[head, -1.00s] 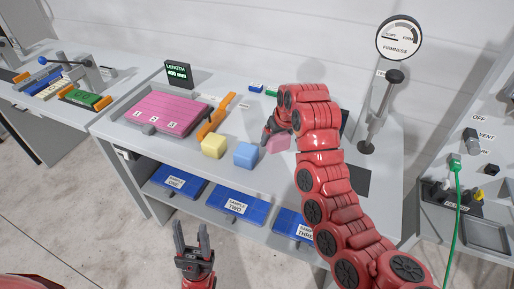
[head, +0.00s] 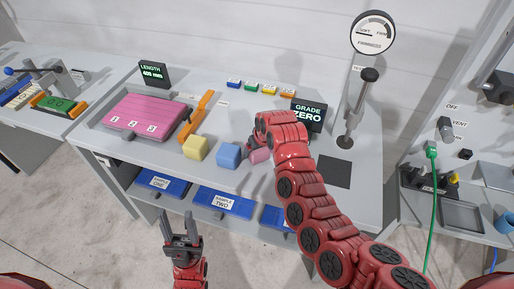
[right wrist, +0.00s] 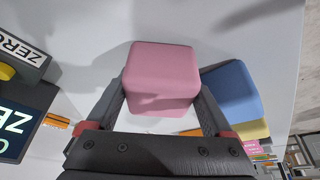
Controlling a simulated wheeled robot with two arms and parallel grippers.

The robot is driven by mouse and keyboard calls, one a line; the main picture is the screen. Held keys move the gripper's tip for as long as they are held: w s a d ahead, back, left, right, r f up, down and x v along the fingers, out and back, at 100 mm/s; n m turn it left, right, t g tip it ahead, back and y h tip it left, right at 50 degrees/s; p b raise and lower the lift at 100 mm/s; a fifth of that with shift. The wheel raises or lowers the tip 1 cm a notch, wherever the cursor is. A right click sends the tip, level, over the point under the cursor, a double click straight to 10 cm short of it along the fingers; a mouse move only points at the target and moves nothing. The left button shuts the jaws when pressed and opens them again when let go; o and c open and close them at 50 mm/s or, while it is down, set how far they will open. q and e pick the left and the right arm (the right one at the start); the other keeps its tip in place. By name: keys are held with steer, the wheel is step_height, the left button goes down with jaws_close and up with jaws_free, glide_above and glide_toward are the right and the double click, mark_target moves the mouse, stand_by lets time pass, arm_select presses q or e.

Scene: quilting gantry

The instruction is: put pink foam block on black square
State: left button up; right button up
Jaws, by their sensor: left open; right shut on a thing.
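The pink foam block (head: 261,156) is between the fingers of my right gripper (head: 251,145), just right of the blue block (head: 229,154) on the bench. In the right wrist view the pink block (right wrist: 160,78) fills the space between the two fingers of the right gripper (right wrist: 163,118), which is shut on it. I cannot tell whether the block touches the bench. The black square (head: 335,171) lies flat and empty on the bench, right of my right forearm. My left gripper (head: 181,226) is open and empty, low in front of the bench.
A yellow block (head: 195,148) stands left of the blue one. The GRADE ZERO display (head: 308,116) stands behind my right arm. The firmness gauge post (head: 357,108) rises behind the black square. A pink quilted pad (head: 143,118) and orange bar (head: 195,114) lie left.

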steer(key=shift+f, duration=0.1)
steer(key=shift+f, duration=0.2)
steer(key=o, duration=1)
steer(key=shift+o, duration=0.2)
steer(key=shift+r, duration=0.1)
